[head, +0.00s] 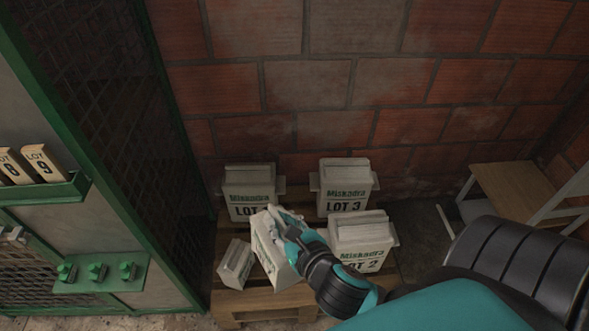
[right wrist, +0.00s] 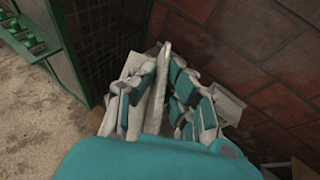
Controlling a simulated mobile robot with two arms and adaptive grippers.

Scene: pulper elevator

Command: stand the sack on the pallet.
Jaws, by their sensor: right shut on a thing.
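The sack in my right gripper is white with green print (head: 268,248) and leans tilted at the front of the wooden pallet (head: 262,300). My right gripper (head: 282,225) is shut on its top edge. In the right wrist view the fingers (right wrist: 162,88) pinch the upright top fold of the sack (right wrist: 158,85). I cannot tell whether the sack's base touches the pallet. A sack marked LOT 3 (head: 343,190) stands at the back right, and a LOT 2 sack (head: 361,245) stands in front of it. Another sack (head: 249,190), its lot number partly hidden, stands at the back left. My left gripper is not in view.
A green mesh cage (head: 120,120) borders the left, with a shelf of numbered tags (head: 50,185) and a green knob panel (head: 98,274). A brick wall is behind; a wooden chair (head: 510,190) stands right.

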